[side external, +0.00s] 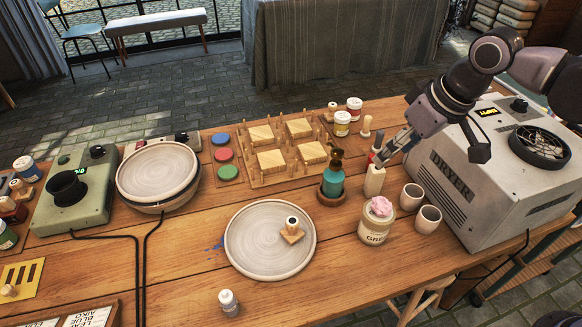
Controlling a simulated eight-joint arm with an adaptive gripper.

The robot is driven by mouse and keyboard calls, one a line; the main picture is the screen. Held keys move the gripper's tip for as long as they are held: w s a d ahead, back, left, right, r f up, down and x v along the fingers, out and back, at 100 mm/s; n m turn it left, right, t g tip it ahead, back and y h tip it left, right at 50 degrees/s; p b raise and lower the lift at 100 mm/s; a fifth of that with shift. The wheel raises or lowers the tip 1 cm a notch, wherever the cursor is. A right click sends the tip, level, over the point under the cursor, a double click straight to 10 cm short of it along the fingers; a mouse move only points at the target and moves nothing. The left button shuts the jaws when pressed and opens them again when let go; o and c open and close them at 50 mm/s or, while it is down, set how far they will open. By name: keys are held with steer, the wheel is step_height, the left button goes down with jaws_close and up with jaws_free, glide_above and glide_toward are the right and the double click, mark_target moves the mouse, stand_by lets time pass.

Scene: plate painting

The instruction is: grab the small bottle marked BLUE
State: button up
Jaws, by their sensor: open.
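A small white bottle (229,303) stands at the front of the wooden table, below the round plate; any marking on it is too small to read. A white jar with a blue lid (27,168) and small red bottles (12,210) stand at the far left, and their labels are also unreadable. I cannot tell which one is marked BLUE. My gripper (386,152) is open at the right, above and beside a pale bottle with a dark and red top (375,178), close to the dryer. I see nothing held in it. Its fingertips are partly hard to make out.
A plate (271,268) carries a small piece with a dark top (292,228). The dryer (470,185) fills the right. Bare table lies front right.

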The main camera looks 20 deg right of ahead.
steer(key=w+a+f+n+g, duration=0.1)
steer(key=w+a+f+n, duration=0.1)
steer(key=a, duration=0.9)
steer(key=n+g+h, duration=0.2)
steer(key=n+g, duration=0.1)
steer(key=n, duration=0.1)
glide_above(226, 297)
steer(key=w, duration=0.1)
step_height(226, 297, down, 12)
steer(key=shift+w+r, duration=0.1)
steer(key=shift+a+f, duration=0.15)
steer(key=shift+f, duration=0.1)
steer(key=f, duration=1)
steer(key=shift+s+f, duration=0.35)
steer(key=shift+c, duration=0.3)
jaws_close()
